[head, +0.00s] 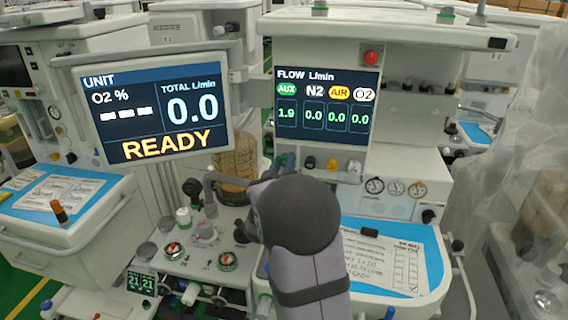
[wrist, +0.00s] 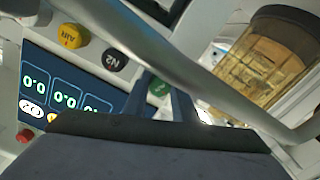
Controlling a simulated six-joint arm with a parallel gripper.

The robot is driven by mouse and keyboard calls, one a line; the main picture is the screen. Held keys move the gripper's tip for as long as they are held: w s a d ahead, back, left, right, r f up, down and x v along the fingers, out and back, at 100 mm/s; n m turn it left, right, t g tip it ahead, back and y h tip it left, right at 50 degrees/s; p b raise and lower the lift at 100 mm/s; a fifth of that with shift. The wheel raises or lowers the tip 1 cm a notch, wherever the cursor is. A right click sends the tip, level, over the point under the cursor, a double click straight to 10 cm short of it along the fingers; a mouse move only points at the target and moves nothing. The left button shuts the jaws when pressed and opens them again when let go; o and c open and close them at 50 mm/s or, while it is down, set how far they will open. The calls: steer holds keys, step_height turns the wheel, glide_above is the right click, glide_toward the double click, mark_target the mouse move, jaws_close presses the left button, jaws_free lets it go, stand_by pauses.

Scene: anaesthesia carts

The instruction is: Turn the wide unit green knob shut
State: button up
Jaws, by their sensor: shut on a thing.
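The green knob (wrist: 160,88) sits at the end of a knob row, beside the black N2 knob, and shows between my fingers in the wrist view. My gripper (wrist: 163,98) is shut on it. In the head view my gripper (head: 284,162) reaches to the left end of the knob row, and my arm hides most of the green knob. The flow screen (head: 327,105) above the row reads 1.9 under the green AUX label and 0.0 under N2, AIR and O2.
Black (head: 310,162), yellow (head: 331,164) and white (head: 354,166) knobs stand close on the right. A grey rail (wrist: 205,72) crosses the wrist view near my fingers. An amber canister (head: 238,160) is to the left. The READY monitor (head: 155,105) stands further left.

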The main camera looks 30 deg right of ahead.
steer(key=shift+f+b, duration=0.1)
steer(key=shift+b, duration=0.2)
steer(key=m+b, duration=0.2)
steer(key=m, duration=0.1)
steer(key=shift+f+b, duration=0.1)
steer(key=shift+b, duration=0.25)
steer(key=m+b, duration=0.4)
steer(key=shift+m, duration=0.4)
steer(key=m+b, duration=0.3)
steer(key=shift+m+b, duration=0.85)
steer(key=shift+m, duration=0.45)
steer(key=shift+r, duration=0.2)
steer(key=o, duration=1)
steer(key=shift+o, duration=0.2)
steer(key=shift+f, duration=0.15)
